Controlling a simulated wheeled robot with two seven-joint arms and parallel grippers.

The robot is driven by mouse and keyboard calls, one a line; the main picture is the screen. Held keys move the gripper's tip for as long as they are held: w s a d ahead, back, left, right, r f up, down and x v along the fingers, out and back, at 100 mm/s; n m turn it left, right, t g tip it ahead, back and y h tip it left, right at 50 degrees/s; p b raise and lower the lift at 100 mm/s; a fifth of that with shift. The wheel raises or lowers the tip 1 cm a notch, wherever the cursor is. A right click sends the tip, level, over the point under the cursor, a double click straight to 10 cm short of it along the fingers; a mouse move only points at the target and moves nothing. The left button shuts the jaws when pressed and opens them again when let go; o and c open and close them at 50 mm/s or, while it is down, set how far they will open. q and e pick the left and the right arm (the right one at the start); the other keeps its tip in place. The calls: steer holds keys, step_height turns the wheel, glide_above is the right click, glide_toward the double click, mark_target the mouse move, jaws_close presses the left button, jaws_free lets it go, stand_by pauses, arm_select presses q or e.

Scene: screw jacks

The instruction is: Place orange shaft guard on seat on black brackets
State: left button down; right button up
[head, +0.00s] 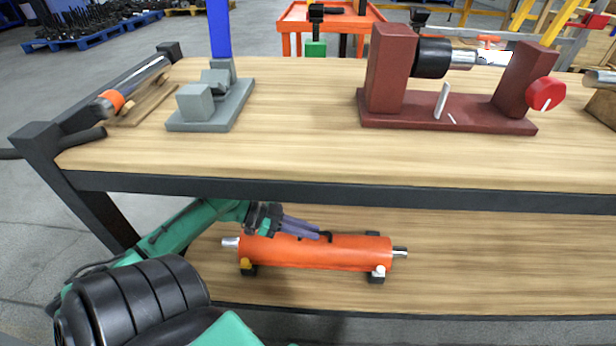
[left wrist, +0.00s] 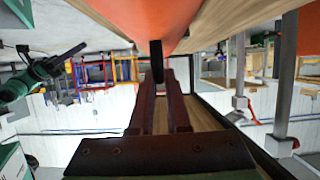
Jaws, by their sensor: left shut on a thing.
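The orange shaft guard (head: 345,253) is a long cylinder lying level over the lower shelf, with silver shaft ends showing at both sides. Black brackets show under its left (head: 249,271) and right (head: 376,279) ends. I cannot tell whether the guard touches them. My left gripper (head: 312,232) reaches in from the left behind the guard's top. In the left wrist view its fingers (left wrist: 160,88) are shut on a black piece (left wrist: 157,62) at the orange guard (left wrist: 150,20). A teal arm with a dark end (left wrist: 75,54), seemingly my right, shows there; its jaws are unclear.
The upper tabletop (head: 290,150) hangs over the lower shelf (head: 480,260). On top stand a dark red stand (head: 390,75) with a shaft and a grey fixture (head: 215,108). A dark table leg (head: 95,200) is at left. The lower shelf's right side is clear.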

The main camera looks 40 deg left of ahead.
arm_select(q)
steer(key=c, duration=0.9)
jaws_free()
steer(key=p+v, duration=0.1)
steer(key=v, duration=0.3)
steer(key=p+v, duration=0.2)
steer(key=v, duration=0.2)
steer(key=shift+a+r, duration=0.1)
steer(key=shift+r, duration=0.25)
steer(key=v, duration=0.3)
steer(key=shift+s+f+p, duration=0.1)
steer(key=shift+f+p, duration=0.05)
steer(key=shift+p, duration=0.25)
steer(key=shift+s+a, duration=0.2)
steer(key=shift+a, duration=0.1)
arm_select(e)
steer(key=shift+n+g, duration=0.3)
steer(key=shift+g, duration=0.5)
steer(key=r, duration=0.2)
steer(key=d+r, duration=0.1)
steer(key=r, duration=0.1)
steer(key=shift+w, duration=0.1)
steer(key=shift+f, duration=0.1)
